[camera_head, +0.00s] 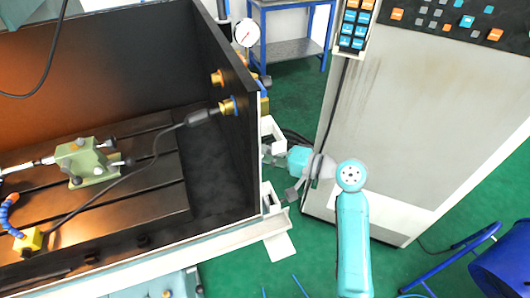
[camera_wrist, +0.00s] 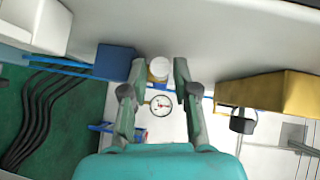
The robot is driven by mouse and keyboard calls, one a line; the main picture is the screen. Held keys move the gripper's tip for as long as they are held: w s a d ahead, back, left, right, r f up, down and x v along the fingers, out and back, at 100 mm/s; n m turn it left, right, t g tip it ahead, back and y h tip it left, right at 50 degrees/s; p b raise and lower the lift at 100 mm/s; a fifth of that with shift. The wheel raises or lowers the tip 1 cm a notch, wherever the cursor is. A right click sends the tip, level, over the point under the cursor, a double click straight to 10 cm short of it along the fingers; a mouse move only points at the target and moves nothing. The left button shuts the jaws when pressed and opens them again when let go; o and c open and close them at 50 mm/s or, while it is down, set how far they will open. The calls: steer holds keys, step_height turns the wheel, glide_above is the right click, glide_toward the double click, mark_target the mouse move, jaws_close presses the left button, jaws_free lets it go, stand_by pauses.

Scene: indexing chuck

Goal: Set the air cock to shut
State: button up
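I cannot surely pick out the air cock in either view. In the head view, a dial gauge (camera_head: 247,32) stands behind the dark enclosure's right wall, with small yellow and blue fittings (camera_head: 264,103) below it, partly hidden. In the wrist view, the gauge (camera_wrist: 161,105) shows between my fingers, and a cream-topped cylinder (camera_wrist: 158,69) lies between the fingertips, apart from them. A blue box (camera_wrist: 115,62) is to the left and a gold block (camera_wrist: 268,96) to the right. My gripper (camera_head: 279,174) is open and empty beside the enclosure's right wall; it also shows in the wrist view (camera_wrist: 159,63).
The dark enclosure (camera_head: 228,60) holds a slotted bed with a green fixture (camera_head: 84,160). White boxes (camera_head: 270,197) sit on its outer right side. A grey cabinet (camera_head: 400,120) with a button panel stands close right of my arm. Black hoses (camera_wrist: 42,115) hang at left.

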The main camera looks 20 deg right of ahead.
steer(key=v, duration=1.2)
stand_by(0.6)
